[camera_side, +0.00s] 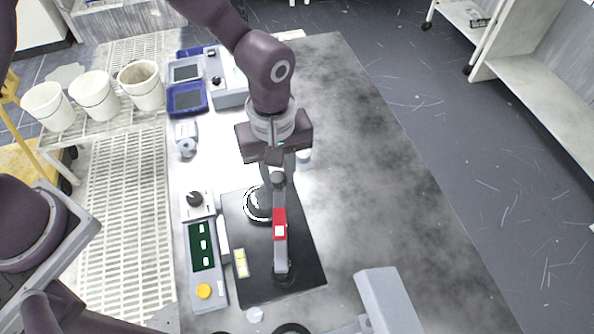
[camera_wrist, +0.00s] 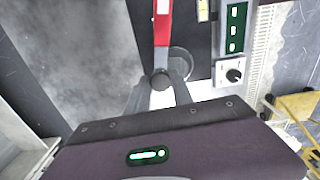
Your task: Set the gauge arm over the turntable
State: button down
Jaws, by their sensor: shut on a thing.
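The gauge arm (camera_side: 280,253) is a grey bar with a red section and a white label. It runs from a pivot at the front of a black base plate (camera_side: 308,262) to a dark knob at its far end. My gripper (camera_side: 278,178) is shut on that knob; the wrist view shows the fingers (camera_wrist: 160,88) on either side of it. The turntable (camera_side: 257,205) is a small shiny disc on the plate, left of the bar in the side view. In the wrist view the disc (camera_wrist: 183,58) is partly hidden behind the bar and a finger.
A control panel (camera_side: 204,265) with a yellow button and a dial box (camera_side: 196,203) stand left of the plate. Blue-framed instruments (camera_side: 187,98) sit farther back. White cups (camera_side: 94,97) stand on a rack at left.

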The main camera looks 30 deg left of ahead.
jog(key=shift+s+a+n, duration=1.05)
jog(key=shift+a+n, duration=0.2)
jog(key=shift+n, duration=0.15)
jog(key=c, duration=1.1)
grip_release()
jog(key=shift+a, duration=0.1)
notch_tip(320, 180, up, 7)
jog(key=shift+r, duration=0.15)
